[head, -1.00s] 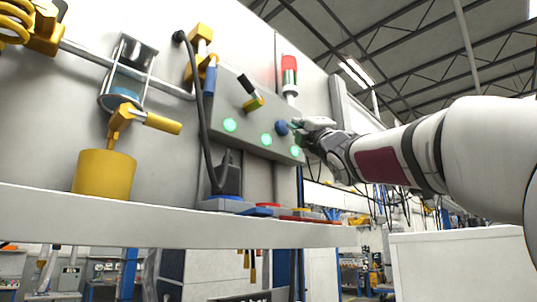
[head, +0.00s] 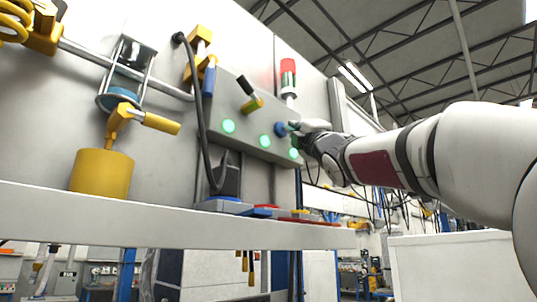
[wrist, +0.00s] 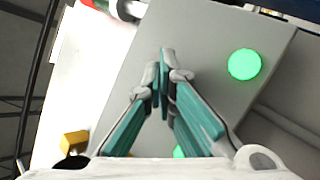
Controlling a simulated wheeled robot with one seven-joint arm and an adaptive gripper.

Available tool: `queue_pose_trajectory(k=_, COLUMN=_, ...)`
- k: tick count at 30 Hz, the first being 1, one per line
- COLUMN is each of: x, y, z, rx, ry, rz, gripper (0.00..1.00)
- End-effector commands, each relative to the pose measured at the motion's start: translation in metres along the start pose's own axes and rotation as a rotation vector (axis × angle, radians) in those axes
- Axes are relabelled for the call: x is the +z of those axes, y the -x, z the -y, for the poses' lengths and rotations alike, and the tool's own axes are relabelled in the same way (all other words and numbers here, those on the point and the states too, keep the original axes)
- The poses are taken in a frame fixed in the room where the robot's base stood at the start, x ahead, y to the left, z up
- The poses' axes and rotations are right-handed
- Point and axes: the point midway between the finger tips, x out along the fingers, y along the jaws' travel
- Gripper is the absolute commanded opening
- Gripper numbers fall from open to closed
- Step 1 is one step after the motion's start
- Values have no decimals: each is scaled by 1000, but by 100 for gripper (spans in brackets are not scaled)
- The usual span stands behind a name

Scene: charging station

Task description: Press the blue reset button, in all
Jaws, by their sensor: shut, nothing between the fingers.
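The blue button (head: 280,129) is on the sloped grey control panel (head: 240,121), toward its upper right end, in the head view. My gripper (head: 292,126) is at the right side of the button, with its fingertips at or very near it. I cannot tell whether they touch. In the wrist view my gripper (wrist: 163,78) has its teal fingers shut together, empty, with tips over the grey panel face (wrist: 205,45). The blue button does not show in the wrist view; the fingers may hide it.
Green lights (head: 228,126) line the panel's lower part; one green light (wrist: 244,64) is right of the fingers in the wrist view. A lever (head: 250,92) and a red-topped signal lamp (head: 288,75) are close by. A black cable (head: 205,120) hangs at the left.

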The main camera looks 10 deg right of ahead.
Motion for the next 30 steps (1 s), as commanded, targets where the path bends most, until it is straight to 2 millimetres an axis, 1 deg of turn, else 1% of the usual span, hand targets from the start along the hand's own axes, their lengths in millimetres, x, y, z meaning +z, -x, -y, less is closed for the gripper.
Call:
queue_pose_trajectory(k=17, x=-2, y=-2, z=2, rx=0, ry=0, rz=-1, gripper=0)
queue_pose_trajectory(k=30, x=6, y=10, z=-6, rx=0, ry=0, rz=0, gripper=0)
